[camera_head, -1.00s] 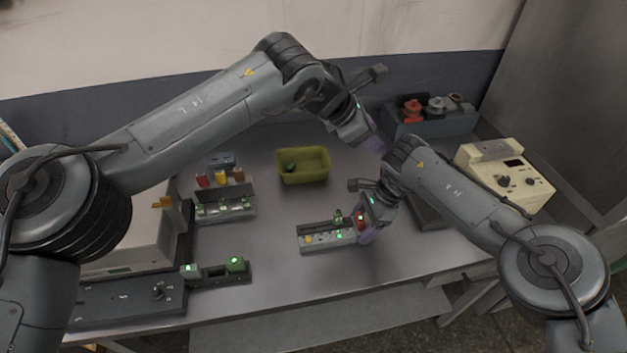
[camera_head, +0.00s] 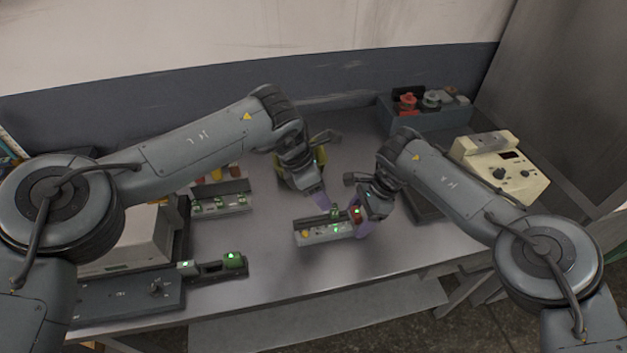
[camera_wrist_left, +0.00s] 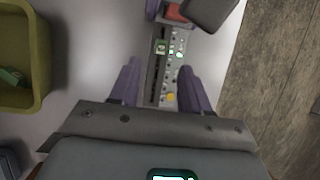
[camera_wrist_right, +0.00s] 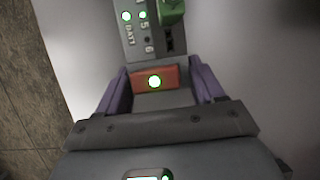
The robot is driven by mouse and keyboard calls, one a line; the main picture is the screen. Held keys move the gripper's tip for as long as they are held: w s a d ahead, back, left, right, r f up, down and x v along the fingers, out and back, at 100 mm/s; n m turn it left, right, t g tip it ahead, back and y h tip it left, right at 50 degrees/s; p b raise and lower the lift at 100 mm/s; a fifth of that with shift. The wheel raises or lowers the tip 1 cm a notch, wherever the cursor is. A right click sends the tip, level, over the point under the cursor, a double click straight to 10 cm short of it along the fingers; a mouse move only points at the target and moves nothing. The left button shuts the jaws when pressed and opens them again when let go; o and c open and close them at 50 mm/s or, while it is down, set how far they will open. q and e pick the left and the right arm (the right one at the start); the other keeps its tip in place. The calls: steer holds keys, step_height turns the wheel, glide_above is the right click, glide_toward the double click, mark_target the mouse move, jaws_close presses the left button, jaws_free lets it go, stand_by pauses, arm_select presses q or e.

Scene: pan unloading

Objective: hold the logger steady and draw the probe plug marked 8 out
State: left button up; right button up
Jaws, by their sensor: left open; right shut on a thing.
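The logger (camera_head: 322,233) is a long grey panel with small lights and sockets, lying on the bench. My right gripper (camera_head: 362,222) is shut on its right end, at a red block with a green light (camera_wrist_right: 154,80). A green plug (camera_wrist_right: 172,10) stands in the logger's socket row near that end, beside printed 5 and 6; I cannot read an 8 on it. My left gripper (camera_head: 318,200) is open and empty above the logger.
An olive bin (camera_wrist_left: 38,60) holding a green piece (camera_wrist_left: 12,77) is behind the left gripper. A rack with green plugs (camera_head: 222,205) and a dark strip with green-lit blocks (camera_head: 210,268) are left. A cream instrument (camera_head: 503,170) and a grey box of spools (camera_head: 425,115) are right.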

mark_target(334, 212)
arm_select(q)
steer(key=shift+x, duration=2.95)
jaws_close()
